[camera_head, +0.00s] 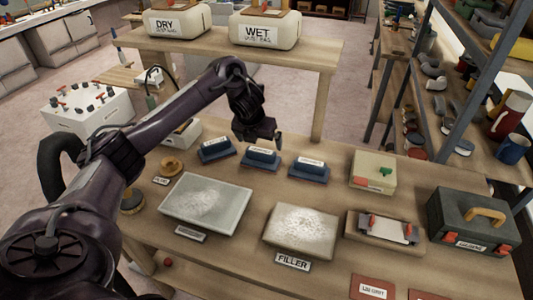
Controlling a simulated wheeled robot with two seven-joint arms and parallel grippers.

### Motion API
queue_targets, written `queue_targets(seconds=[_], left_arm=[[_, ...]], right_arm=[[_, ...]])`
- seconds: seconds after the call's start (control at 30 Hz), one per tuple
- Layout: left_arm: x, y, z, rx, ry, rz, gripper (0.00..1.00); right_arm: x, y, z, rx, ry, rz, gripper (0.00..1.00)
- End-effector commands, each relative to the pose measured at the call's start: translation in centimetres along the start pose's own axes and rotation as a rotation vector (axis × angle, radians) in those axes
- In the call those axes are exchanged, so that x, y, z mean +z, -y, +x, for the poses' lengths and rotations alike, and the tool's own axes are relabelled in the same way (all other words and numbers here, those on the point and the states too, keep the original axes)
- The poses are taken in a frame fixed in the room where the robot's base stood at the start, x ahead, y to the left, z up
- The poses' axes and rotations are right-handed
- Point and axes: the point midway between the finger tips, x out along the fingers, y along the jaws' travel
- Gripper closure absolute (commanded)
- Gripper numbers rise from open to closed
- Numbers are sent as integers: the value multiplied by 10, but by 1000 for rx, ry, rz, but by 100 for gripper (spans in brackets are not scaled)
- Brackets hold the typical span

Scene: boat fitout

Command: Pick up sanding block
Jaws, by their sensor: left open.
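Several blue blocks with white labels, which look like sanding blocks, sit in a row on the wooden table. They are a left block (215,154), a middle block (260,163) and a right block (308,173). The label text is too small to read surely. My left gripper (261,142) is open and empty, pointing down just behind and above the middle block in the picture. No contact with it can be made out. My right gripper is not in view.
On the table (335,190) are a grey powder-covered tray (242,222), a filler board (298,253), a pale green box (372,183), a clamped plate (400,243) and a dark toolbox (450,213). Loaded shelves (455,125) stand at the right. A bench behind bears dry and wet bins.

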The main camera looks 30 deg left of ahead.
Motion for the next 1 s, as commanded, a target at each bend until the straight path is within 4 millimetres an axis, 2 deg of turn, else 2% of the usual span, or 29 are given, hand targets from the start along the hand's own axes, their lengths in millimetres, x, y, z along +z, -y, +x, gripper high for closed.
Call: queue_targets(seconds=[0.03, 0.17, 0.33, 0.5, 0.77, 1.0], left_arm=[[-3, 1, 10, -1, -4, -1, 0], [-3, 0, 22, -1, -5, -1, 0], [-6, -1, 45, 0, -7, -3, 0], [-5, -1, 65, -1, -3, -1, 0], [-5, -1, 68, -1, -1, 0, 0], [-4, -1, 68, -1, -1, -1, 30]], right_arm=[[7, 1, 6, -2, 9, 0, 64], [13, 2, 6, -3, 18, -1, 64], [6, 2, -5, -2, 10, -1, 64], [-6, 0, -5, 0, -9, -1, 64], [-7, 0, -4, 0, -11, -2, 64], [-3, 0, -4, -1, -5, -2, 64]])
